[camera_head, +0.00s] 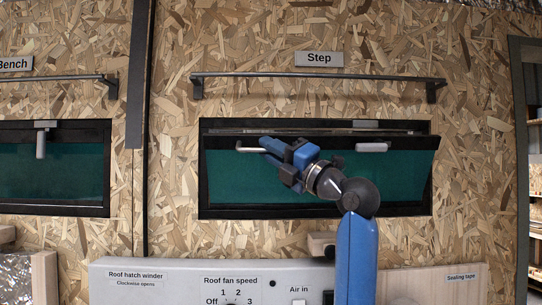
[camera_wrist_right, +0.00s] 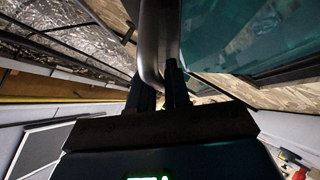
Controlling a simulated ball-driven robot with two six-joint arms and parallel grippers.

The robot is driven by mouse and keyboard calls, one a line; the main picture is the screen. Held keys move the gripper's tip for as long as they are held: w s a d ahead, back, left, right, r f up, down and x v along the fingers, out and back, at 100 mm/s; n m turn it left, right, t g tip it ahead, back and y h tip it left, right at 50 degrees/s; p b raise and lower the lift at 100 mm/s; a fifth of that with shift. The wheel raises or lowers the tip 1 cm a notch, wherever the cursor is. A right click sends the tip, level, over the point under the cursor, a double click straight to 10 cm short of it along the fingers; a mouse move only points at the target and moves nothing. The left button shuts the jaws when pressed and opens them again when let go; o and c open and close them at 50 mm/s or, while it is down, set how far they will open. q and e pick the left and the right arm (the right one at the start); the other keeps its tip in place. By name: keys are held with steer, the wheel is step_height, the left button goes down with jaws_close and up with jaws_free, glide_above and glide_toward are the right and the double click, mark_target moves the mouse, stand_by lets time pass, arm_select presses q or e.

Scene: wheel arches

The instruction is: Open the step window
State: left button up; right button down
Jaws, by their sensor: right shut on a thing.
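The step window (camera_head: 230,180) is a dark-framed pane with green glass under the "Step" label (camera_head: 319,58). Its sash stands tilted, with the top edge out from the frame and a narrow gap above it. A pale handle (camera_head: 249,150) is on the sash's upper left, and a second pale fitting (camera_head: 372,147) is on its upper right. My right gripper (camera_head: 270,149) is shut on the left handle. In the right wrist view a curved grey bar (camera_wrist_right: 153,45) sits between the fingers (camera_wrist_right: 160,88). My arm hides part of the pane. My left gripper is not in view.
A horizontal rail (camera_head: 320,75) runs above the window. The bench window (camera_head: 50,175) is at the left with its handle (camera_head: 41,143) hanging down. A control panel (camera_head: 180,280) with labelled switches juts out below. A doorway with shelves is at the far right.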

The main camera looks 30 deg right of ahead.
steer(key=c, duration=1.2)
jaws_free()
steer(key=shift+d, duration=0.1)
steer(key=shift+s+d+f+b, duration=0.15)
steer(key=shift+s+f+b, duration=0.15)
steer(key=shift+s, duration=0.1)
steer(key=b+v, duration=0.3)
steer(key=v, duration=0.6)
steer(key=shift+s, duration=0.35)
steer(key=shift+d+f, duration=0.1)
steer(key=shift+f, duration=0.1)
